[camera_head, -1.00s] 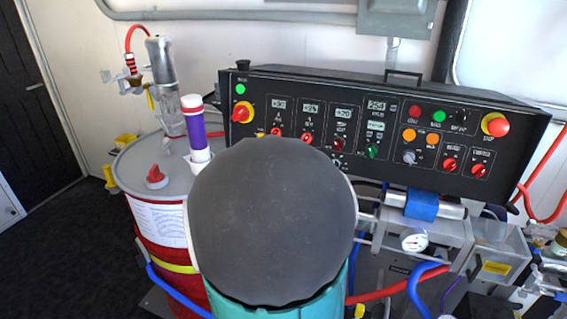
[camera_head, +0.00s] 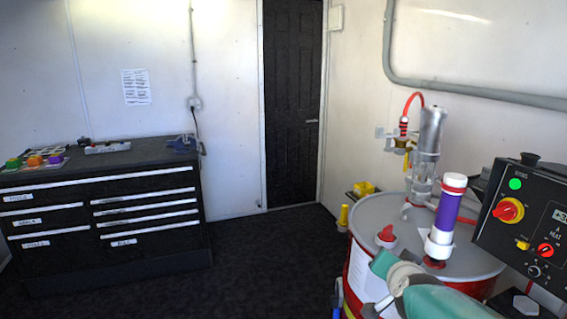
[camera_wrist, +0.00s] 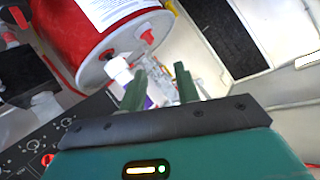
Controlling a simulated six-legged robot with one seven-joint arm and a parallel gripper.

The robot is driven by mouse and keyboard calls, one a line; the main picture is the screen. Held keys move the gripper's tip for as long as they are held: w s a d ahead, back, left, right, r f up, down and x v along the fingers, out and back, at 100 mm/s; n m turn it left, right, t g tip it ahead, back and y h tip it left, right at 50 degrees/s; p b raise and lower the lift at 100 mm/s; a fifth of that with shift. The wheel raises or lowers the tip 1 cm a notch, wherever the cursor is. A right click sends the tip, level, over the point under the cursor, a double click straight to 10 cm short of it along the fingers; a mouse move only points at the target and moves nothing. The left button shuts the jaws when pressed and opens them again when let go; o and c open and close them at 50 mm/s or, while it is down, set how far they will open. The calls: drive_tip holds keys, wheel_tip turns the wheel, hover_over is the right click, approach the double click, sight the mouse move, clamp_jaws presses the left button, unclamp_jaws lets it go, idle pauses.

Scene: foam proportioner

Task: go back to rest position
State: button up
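My gripper (camera_wrist: 160,85) shows in the wrist view with its two green fingers apart and nothing held between them. Beyond the fingers are the white cap of a tube (camera_wrist: 118,70) and clear pump parts, at a distance that I cannot judge well. In the head view, my teal arm is at the lower right, in front of the red drum (camera_head: 358,262). My fingers cannot be made out there. The control panel (camera_head: 530,225) is cut off at the right edge.
A purple tube (camera_head: 447,212) and metal pump (camera_head: 428,140) stand on the drum's grey lid. A dark door (camera_head: 291,105) is at the back. A black drawer cabinet (camera_head: 105,215) stands left, with a vise (camera_head: 185,143) on top. Dark floor between is clear.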

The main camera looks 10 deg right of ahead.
drive_tip(key=s+a+n+g+y, duration=0.25)
drive_tip(key=a+n+y, duration=0.2)
drive_tip(key=a, duration=0.55)
drive_tip(key=s+a+f+n+g, duration=0.1)
drive_tip(key=s+a+n+g, duration=0.1)
drive_tip(key=s, duration=0.4)
drive_tip(key=s+a+f+n+g, duration=0.2)
drive_tip(key=s+a+n, duration=0.1)
drive_tip(key=s+a, duration=0.2)
drive_tip(key=shift+s+a, duration=0.2)
drive_tip(key=shift+s, duration=0.85)
drive_tip(key=shift+d, duration=0.1)
